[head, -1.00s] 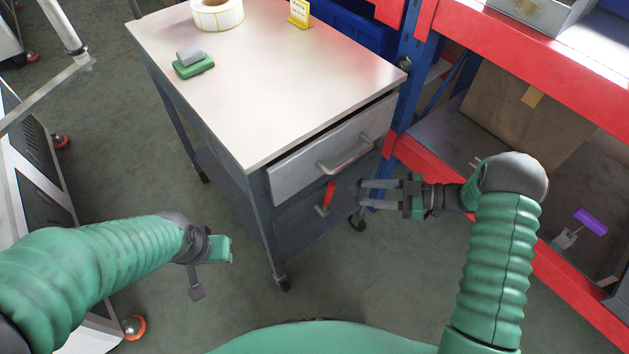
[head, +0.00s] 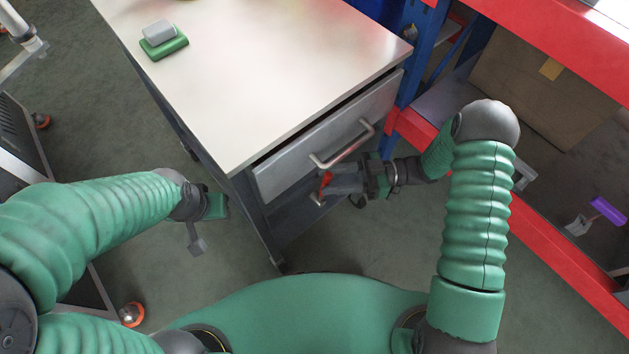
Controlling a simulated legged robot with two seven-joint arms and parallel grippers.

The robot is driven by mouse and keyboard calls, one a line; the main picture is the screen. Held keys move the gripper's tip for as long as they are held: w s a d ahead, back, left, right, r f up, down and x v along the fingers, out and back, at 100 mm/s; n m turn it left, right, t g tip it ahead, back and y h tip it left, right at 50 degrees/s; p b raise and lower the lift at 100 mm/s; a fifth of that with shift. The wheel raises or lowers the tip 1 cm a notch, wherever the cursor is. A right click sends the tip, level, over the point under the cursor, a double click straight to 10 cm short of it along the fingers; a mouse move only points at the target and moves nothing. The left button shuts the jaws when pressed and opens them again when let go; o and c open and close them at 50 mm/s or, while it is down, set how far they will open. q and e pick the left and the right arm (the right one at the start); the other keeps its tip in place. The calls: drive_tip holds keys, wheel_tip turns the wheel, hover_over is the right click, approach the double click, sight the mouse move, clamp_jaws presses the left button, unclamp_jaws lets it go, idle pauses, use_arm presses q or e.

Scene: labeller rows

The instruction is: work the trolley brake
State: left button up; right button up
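The trolley (head: 265,95) has a pale top, a grey drawer with a bar handle (head: 342,146), and a dark lower front. A small red lever (head: 325,183), which looks like the brake, sits on that front below the drawer. My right gripper (head: 334,184) is at the lever, its fingers pointing left and overlapping it. The fingers partly hide the lever, and I cannot tell whether they are closed on it. My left gripper (head: 205,228) hangs left of the trolley, away from it. Its finger opening is not clear.
A green and grey block (head: 163,40) lies on the trolley top. A red and blue rack (head: 560,50) stands close on the right, with a cardboard box (head: 540,80) and a purple-handled tool (head: 606,211). Another wheeled unit is at the left. Floor is clear in front.

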hover_over(314, 196)
drive_tip(key=shift+a, duration=0.15)
drive_tip(key=c, duration=0.4)
clamp_jaws()
idle(1.0)
